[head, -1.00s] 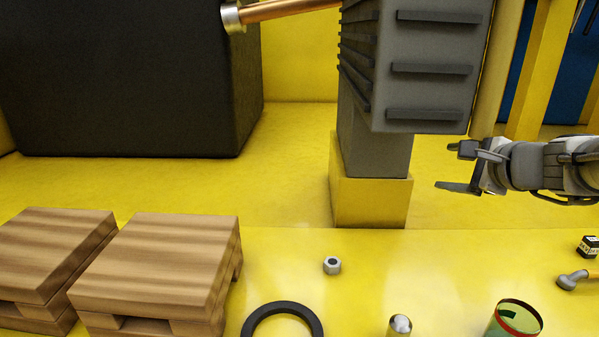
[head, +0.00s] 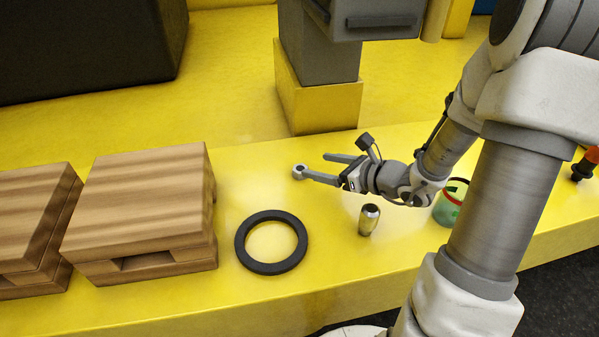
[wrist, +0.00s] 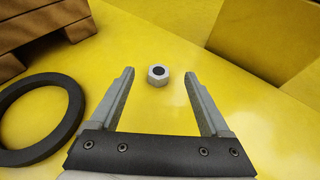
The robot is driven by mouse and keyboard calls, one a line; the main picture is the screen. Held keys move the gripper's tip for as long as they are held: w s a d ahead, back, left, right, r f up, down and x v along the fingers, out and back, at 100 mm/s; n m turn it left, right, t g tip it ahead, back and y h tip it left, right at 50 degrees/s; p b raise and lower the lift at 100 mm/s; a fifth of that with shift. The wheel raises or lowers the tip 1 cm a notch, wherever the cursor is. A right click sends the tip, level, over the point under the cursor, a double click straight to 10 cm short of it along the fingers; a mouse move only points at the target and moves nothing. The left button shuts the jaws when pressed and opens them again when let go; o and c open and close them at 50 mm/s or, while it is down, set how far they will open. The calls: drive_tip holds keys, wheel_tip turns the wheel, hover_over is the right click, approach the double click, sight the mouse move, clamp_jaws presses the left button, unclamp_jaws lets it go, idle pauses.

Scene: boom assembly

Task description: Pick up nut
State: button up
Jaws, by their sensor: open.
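The nut (wrist: 157,75) is a small grey hex nut lying flat on the yellow surface, its dark hole facing up. In the wrist view it sits just beyond my fingertips, roughly centred between them. My gripper (wrist: 158,74) is open and empty, one finger on each side of the line to the nut. In the head view my gripper (head: 312,166) reaches in from the right, low over the surface. I cannot tell the exact height of the fingers.
A black ring (head: 243,254) lies in front of the nut. A metal cylinder (head: 369,219) stands right of the ring, and a green cup with a red rim (head: 447,212) farther right. Wooden pallets (head: 140,205) are at left. A yellow block (head: 318,106) under a grey column stands behind.

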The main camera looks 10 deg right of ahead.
sight(300, 168)
drive_tip(key=f, duration=0.2)
drive_tip(key=shift+w+a+f, duration=0.25)
drive_tip(key=shift+w+f, duration=0.1)
drive_tip(key=x, duration=0.6)
drive_tip(key=shift+w+a+f+b, duration=0.15)
drive_tip(key=shift+w+b, duration=0.1)
drive_tip(key=shift+b, duration=0.05)
drive_tip(key=shift+c, duration=0.2)
clamp_jaws()
